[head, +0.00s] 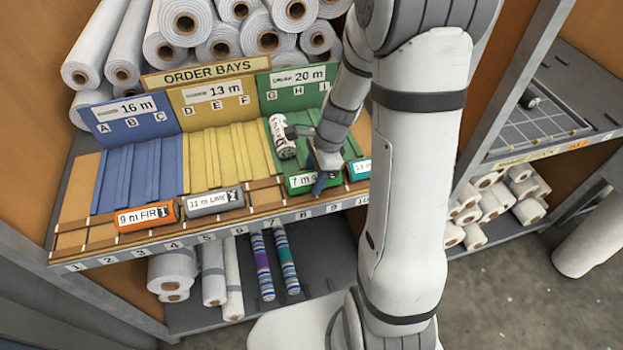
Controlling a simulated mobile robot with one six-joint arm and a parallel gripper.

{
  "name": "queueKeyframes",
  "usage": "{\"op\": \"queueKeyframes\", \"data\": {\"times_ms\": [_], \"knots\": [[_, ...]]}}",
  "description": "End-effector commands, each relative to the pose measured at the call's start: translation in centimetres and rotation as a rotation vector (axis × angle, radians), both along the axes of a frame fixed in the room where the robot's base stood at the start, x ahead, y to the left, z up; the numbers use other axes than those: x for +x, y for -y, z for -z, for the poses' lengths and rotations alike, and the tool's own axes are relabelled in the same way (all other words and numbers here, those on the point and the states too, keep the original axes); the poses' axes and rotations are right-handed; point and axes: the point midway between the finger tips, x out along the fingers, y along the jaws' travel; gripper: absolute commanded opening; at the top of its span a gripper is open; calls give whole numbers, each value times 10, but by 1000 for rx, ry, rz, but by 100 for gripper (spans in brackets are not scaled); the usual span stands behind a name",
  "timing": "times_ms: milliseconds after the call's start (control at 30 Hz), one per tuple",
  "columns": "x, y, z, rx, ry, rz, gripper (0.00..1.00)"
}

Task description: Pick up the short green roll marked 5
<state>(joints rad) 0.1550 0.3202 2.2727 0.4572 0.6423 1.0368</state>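The short green roll (300,185) lies at the front of the shelf, in the row of short rolls below the green bay. Its label reads "7 m" and a letter that looks like G; its right part, where a number might be, is hidden by my gripper. My gripper (323,182) reaches down from above at the right part of this roll. The fingers are small and partly hidden, so I cannot tell whether they are open, touching or shut on it.
An orange roll (147,216), a grey roll (215,200) and a teal roll (359,169) lie in the same row. A white-labelled roll (282,137) lies in the green bay (297,90). The blue bay (130,120) and yellow bay (222,103) look empty.

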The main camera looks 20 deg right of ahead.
Motion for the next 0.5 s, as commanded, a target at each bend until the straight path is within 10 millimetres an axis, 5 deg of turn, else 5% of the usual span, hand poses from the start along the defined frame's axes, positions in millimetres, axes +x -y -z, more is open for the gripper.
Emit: {"op": "queueKeyframes", "data": {"times_ms": [367,500], "knots": [[0,0,0,0,0,-1,23],[0,0,0,0,0,-1,23]]}}
